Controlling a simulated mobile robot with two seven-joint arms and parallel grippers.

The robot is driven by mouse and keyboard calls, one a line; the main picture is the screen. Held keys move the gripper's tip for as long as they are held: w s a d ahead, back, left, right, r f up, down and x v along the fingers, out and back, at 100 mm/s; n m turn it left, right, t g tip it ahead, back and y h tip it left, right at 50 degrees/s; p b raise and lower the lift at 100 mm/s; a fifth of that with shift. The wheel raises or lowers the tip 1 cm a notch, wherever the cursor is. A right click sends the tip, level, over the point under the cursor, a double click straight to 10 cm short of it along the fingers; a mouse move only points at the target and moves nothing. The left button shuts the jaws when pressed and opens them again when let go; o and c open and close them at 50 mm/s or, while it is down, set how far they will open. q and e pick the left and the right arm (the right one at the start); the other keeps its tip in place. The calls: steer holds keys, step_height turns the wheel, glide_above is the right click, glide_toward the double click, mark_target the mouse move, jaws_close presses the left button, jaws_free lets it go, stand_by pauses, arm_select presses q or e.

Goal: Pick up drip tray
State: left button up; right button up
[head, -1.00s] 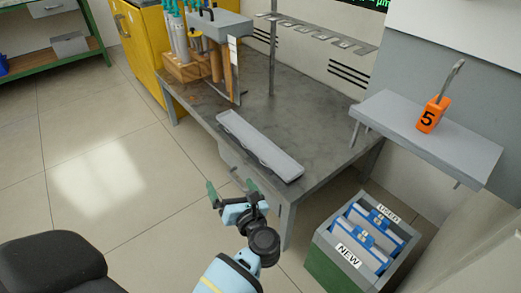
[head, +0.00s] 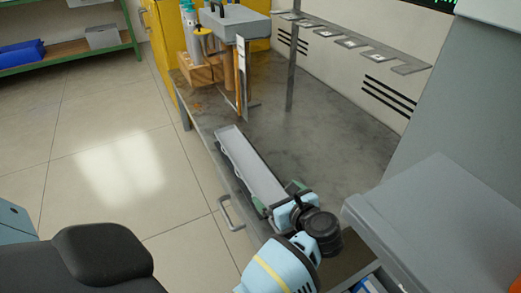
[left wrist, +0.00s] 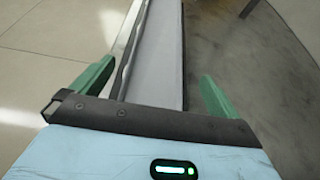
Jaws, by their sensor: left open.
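The drip tray (head: 250,165) is a long, narrow, light grey trough lying on the grey workbench along its front edge. My left gripper (head: 277,196) is at the tray's near end, with its jaws open. In the left wrist view, the green fingers (left wrist: 156,78) stand one on each side of the tray (left wrist: 158,45), with a gap showing on the right side. The tray's near end is hidden behind the gripper. My right gripper is not in view.
The workbench (head: 325,140) is clear right of the tray. A wooden block (head: 200,72) with cylinders and a grey-topped stand are at the back. A slotted rail (head: 350,42) runs along the wall. A grey shelf (head: 440,225) juts out at the right, close to my left arm.

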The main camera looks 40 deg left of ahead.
mark_target(264, 189)
arm_select(q)
steer(key=shift+a, duration=0.2)
steer(key=shift+x, duration=0.85)
steer(key=shift+w+a+f+b, duration=0.15)
steer(key=shift+a+b, duration=0.15)
steer(key=shift+a, duration=0.15)
steer(key=shift+b+x, duration=0.65)
steer(key=shift+x, duration=1.6)
steer(key=shift+a, duration=0.1)
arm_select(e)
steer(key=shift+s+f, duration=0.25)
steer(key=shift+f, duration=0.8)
arm_select(q)
steer(key=c, duration=1.2)
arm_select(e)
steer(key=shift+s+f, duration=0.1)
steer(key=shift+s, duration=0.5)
